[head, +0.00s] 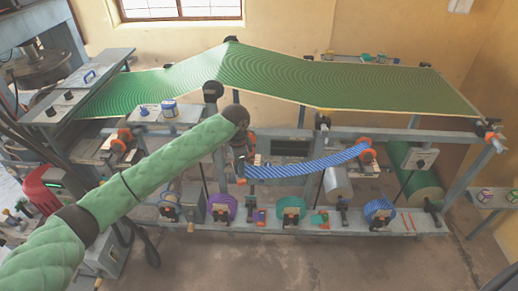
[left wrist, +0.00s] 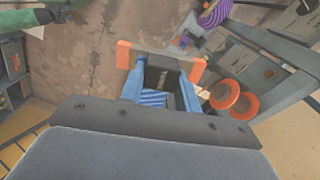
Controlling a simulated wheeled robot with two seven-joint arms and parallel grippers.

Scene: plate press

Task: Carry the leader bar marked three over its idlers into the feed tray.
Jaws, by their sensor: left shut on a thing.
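My left gripper (head: 240,176), at the end of the green arm, is over the lower middle of the press frame. It is shut on a bar at the left end of a blue striped web (head: 310,165). The web sags slightly from an orange-ended roller (head: 366,151) on the right to the gripper. In the left wrist view the blue fingers with orange tips (left wrist: 160,62) have the striped web (left wrist: 153,98) between them. The bar is mostly hidden and no number on it is legible. I cannot tell for sure which surface is the feed tray.
A wide green web (head: 300,80) spans the top of the frame. Another orange-ended roller (head: 121,140) is at the left side. Along the lower rail (head: 330,220) are purple, teal and blue rolls. Grey posts and crossbars stand close around the gripper. The floor in front is clear.

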